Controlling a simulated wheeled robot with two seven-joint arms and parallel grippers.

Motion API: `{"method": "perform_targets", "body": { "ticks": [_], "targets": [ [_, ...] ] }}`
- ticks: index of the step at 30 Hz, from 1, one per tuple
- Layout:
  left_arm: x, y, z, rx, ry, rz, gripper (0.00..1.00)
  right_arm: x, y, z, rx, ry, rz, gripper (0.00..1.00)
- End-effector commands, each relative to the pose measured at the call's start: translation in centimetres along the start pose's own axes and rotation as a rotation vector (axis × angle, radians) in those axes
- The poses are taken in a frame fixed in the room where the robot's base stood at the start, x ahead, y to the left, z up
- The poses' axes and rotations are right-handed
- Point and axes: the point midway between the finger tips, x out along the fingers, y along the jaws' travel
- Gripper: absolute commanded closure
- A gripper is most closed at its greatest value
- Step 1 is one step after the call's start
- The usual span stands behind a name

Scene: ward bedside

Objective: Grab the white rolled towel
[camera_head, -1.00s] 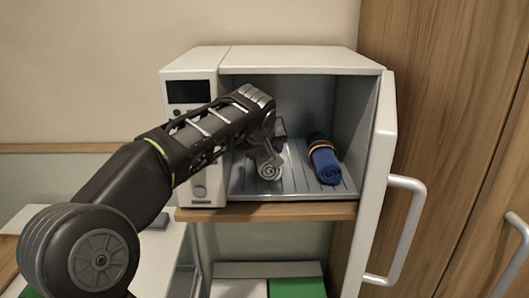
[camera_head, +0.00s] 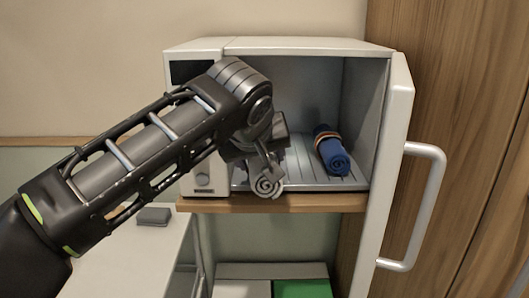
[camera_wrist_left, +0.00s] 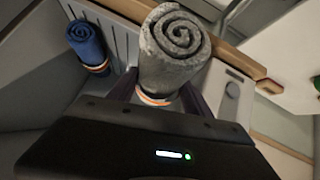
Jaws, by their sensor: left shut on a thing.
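The white rolled towel (camera_head: 268,184) looks light grey, with its spiral end facing out at the front of the open cabinet. My left gripper (camera_head: 262,165) is shut on it. In the left wrist view the towel (camera_wrist_left: 174,50) stands out between the fingers, with an orange and white band around it near the jaws. The fingers are mostly hidden behind the towel and the gripper body. My right gripper is not in view.
A blue rolled towel (camera_head: 331,150) with an orange band lies on the ribbed cabinet floor to the right. The cabinet door (camera_head: 391,170) stands open at the right, its handle (camera_head: 430,200) sticking out. A wooden shelf (camera_head: 300,203) lies under the cabinet.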

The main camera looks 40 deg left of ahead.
Motion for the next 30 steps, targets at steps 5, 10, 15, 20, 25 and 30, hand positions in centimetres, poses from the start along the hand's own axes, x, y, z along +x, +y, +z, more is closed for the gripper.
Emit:
{"method": "perform_targets", "body": {
  "ticks": [5, 10, 15, 20, 25, 30],
  "targets": [
    [-1.5, -0.5, 1.3, 0.000, 0.001, 0.001, 0.85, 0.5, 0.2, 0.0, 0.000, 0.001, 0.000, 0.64],
    [-1.9, -0.6, 1.7, 0.001, 0.000, 0.000, 0.85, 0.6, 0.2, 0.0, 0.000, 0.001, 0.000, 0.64],
    [-1.9, -0.6, 1.7, 0.001, 0.000, 0.000, 0.85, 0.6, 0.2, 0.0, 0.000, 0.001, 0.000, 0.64],
    [-1.9, -0.5, 1.7, 0.000, 0.000, 0.000, 0.85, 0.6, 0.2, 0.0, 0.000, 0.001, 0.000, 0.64],
    [-1.9, -0.5, 1.6, 0.000, 0.000, 0.000, 0.85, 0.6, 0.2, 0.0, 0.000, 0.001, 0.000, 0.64],
    [-1.9, -0.5, 1.6, 0.000, 0.000, 0.000, 0.85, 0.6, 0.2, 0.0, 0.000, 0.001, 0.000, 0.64]
  ]
}}
